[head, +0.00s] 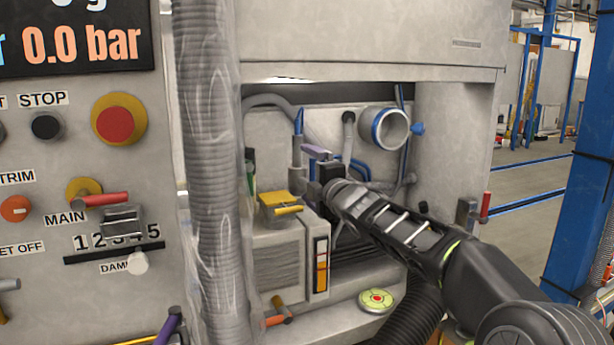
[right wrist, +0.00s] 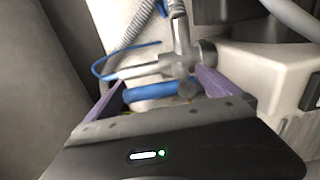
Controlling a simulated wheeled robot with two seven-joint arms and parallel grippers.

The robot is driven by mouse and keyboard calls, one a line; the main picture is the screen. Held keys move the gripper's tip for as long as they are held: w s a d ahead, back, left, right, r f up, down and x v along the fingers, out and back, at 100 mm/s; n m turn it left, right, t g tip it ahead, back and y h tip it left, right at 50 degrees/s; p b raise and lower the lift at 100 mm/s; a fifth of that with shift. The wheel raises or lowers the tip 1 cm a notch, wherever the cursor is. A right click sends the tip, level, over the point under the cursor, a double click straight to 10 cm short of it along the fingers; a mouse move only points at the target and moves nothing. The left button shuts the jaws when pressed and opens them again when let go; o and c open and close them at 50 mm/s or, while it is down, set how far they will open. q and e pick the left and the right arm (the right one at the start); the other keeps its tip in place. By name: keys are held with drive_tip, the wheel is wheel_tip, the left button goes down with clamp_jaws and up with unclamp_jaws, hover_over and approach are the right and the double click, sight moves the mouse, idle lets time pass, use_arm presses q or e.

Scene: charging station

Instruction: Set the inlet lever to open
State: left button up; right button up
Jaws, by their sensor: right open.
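My right gripper (head: 315,160) reaches into the recess of the machine in the head view, its purple fingers near the grey pipework at the back. In the right wrist view the gripper (right wrist: 155,85) is open, with one purple finger on each side. Beyond and between the fingers are a grey valve body (right wrist: 178,62) and a thick blue bar (right wrist: 150,92). The bar may be the inlet lever, but no label shows to confirm this. I cannot tell whether a finger touches it. In the head view the arm and gripper partly cover this spot. My left gripper is not in view.
A round gauge (head: 385,128) sits right of the gripper. A thick ribbed hose (head: 208,170) hangs at the recess's left edge. A red-handled lever (head: 485,206) is on the right.

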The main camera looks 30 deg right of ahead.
drive_tip(key=s, duration=0.6)
drive_tip(key=shift+s+a+b, duration=0.15)
drive_tip(key=shift+a+b, duration=0.05)
drive_tip(key=shift+b, duration=0.2)
